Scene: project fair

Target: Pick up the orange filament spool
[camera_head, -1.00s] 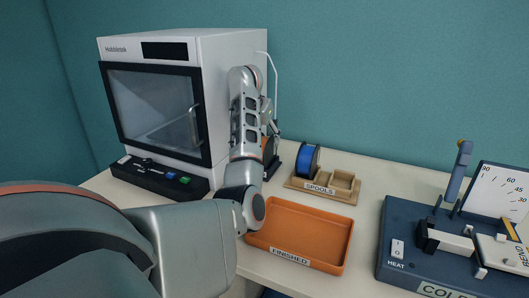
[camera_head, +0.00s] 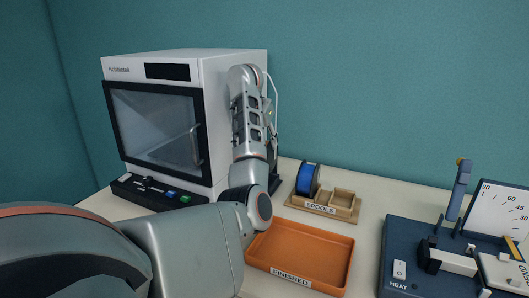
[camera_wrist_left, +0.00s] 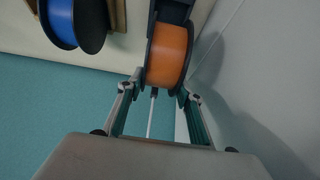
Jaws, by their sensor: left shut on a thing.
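The orange filament spool (camera_wrist_left: 167,56) is in the left wrist view, an orange roll between dark flanges. My left gripper (camera_wrist_left: 160,88) is shut on it, with one finger on each side. A dark support (camera_wrist_left: 172,10) shows right behind the spool, and I cannot tell whether they touch. In the head view my left arm stands upright beside the white printer (camera_head: 230,75) and hides the spool and the fingers. My right gripper is in neither view.
A blue spool (camera_head: 307,178) stands in the wooden holder marked SPOOLS (camera_head: 343,214), whose other slot is empty. The orange FINISHED tray (camera_head: 335,270) is empty where visible. A blue-grey machine (camera_head: 400,235) stands at the right. A pale cable runs down the printer's side.

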